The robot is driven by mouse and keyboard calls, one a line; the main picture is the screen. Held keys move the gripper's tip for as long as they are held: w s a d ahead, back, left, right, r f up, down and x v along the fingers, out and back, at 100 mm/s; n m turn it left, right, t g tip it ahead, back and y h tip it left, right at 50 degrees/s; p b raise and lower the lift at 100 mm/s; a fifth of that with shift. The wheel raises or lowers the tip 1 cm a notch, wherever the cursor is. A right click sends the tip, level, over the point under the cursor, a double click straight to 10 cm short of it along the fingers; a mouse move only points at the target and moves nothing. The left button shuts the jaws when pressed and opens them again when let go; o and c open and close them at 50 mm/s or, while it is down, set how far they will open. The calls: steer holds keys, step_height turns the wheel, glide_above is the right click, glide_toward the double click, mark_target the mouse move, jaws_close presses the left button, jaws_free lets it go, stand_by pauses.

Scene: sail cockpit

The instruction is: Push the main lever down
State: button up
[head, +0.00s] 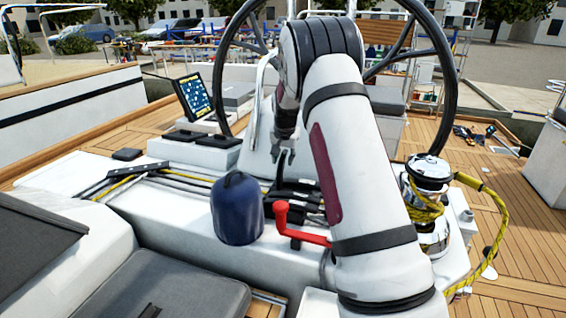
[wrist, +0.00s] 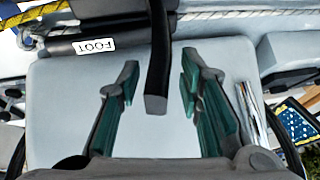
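A bank of black clutch levers (head: 298,190) sits on the white cockpit console, partly hidden by my arm. In the wrist view one black lever (wrist: 159,70) runs down from the top edge, its blunt end between my two fingers in the picture. No label on this lever shows, so I cannot tell if it is the main lever. A black lever to its left (wrist: 120,44) carries a white FOOT label. My gripper (wrist: 159,88) is open, with a finger to each side of the unlabelled lever and gaps on both sides. In the head view my gripper (head: 281,160) is just above the levers.
A red handle (head: 283,214) and a dark blue covered winch (head: 238,210) stand in front of the levers. A chrome winch (head: 428,190) with yellow rope is at the right. A screen (head: 195,97) and the steering wheel (head: 446,70) are behind.

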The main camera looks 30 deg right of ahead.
steer(key=shift+x, duration=1.2)
jaws_close()
steer(key=shift+d, duration=0.1)
